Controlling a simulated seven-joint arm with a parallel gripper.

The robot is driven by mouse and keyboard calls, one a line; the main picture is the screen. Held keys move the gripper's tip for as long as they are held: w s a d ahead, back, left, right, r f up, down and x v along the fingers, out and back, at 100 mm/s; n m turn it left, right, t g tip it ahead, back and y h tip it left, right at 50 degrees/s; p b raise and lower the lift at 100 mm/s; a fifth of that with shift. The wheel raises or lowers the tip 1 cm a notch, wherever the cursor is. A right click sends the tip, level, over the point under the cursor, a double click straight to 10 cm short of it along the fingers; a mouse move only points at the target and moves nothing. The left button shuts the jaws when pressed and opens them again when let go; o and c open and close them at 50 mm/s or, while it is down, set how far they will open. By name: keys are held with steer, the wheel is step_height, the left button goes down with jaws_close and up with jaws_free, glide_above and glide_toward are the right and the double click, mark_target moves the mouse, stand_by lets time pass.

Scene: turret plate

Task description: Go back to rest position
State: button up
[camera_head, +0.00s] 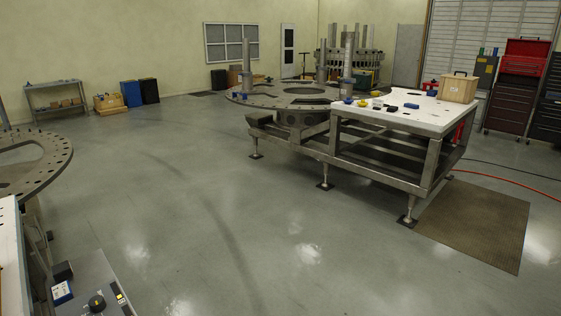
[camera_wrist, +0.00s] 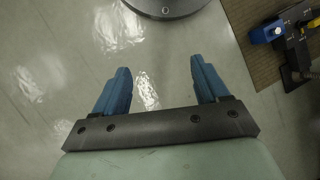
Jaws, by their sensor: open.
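My gripper (camera_wrist: 156,88) shows in the wrist view with its two blue fingers spread apart. It is open, and only bare floor shows between the fingers. My gripper and arm do not show in the head view. The turret plate, a round metal plate with holes (camera_head: 262,98), stands on a metal frame in the middle of the room in the head view. A second round plate with holes (camera_head: 50,172) is at the left edge, partly cut off.
A white-topped table (camera_head: 430,117) adjoins the turret plate and bears small blue, yellow and black parts and a wooden box (camera_head: 458,88). A control panel (camera_head: 92,290) is at the bottom left. A brown mat (camera_head: 478,222) lies at right. The floor between is clear.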

steer(key=s+d+m, duration=0.2)
steer(key=s+d, duration=0.1)
steer(key=s, duration=0.5)
steer(key=s+d+m+g+y, duration=0.1)
steer(key=s+d+m, duration=0.2)
steer(key=s, duration=0.5)
steer(key=shift+s+d+f, duration=0.2)
steer(key=shift+d+f, duration=0.2)
steer(key=shift+d, duration=0.25)
